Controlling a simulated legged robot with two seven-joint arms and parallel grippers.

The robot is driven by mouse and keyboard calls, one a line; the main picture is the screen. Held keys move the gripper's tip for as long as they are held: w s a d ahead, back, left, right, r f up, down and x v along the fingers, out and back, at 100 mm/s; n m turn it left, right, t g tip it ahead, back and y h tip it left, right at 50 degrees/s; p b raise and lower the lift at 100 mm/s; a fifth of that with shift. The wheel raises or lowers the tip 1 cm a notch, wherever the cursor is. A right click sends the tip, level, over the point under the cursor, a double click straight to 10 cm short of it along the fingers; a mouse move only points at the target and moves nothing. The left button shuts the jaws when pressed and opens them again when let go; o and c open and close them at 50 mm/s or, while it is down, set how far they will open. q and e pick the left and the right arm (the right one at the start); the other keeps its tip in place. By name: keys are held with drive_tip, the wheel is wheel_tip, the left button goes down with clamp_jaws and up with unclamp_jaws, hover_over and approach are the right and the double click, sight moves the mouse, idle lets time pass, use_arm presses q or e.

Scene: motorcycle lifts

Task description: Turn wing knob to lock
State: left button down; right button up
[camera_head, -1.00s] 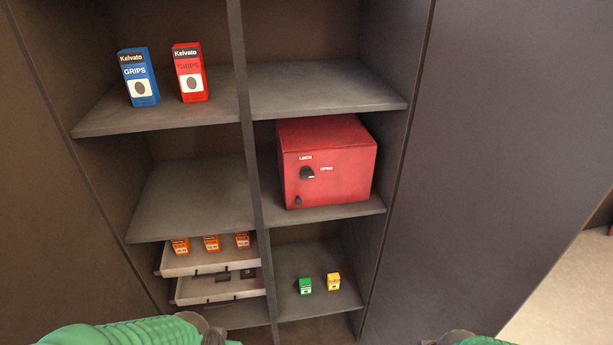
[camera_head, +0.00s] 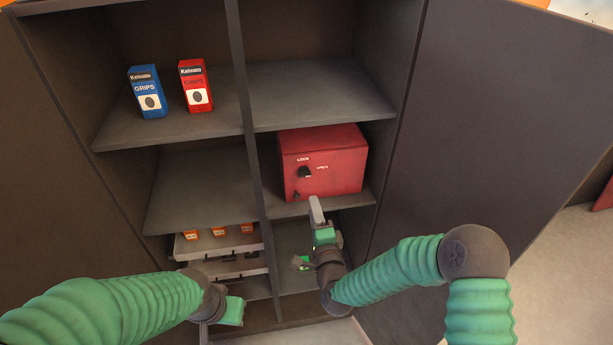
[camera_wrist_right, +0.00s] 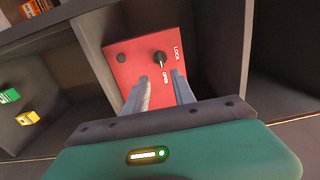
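The wing knob (camera_head: 305,172) is a small black knob on the front of a red box (camera_head: 345,160), with "LOCK" above it and "OPEN" to its right. The right wrist view shows the knob (camera_wrist_right: 159,58) beyond the fingertips, with "LOCK" and "OPEN" printed beside it. My right gripper (camera_head: 316,208) is in front of and below the box, apart from the knob. In the right wrist view its two fingers (camera_wrist_right: 160,88) are spread with nothing between them. My left gripper (camera_head: 222,318) is low in the head view, away from the box; its fingers are not clear.
The box sits on a middle-right shelf of a dark cabinet (camera_head: 248,150), beside a vertical divider. Blue (camera_head: 147,92) and red (camera_head: 196,86) cartons stand on the upper-left shelf. Trays (camera_head: 222,243) with orange boxes are lower left. A dark door (camera_head: 480,120) stands at right.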

sight(304, 173)
drive_tip(key=p+x, duration=0.2)
drive_tip(key=x, duration=1)
drive_tip(key=shift+s, duration=0.1)
clamp_jaws()
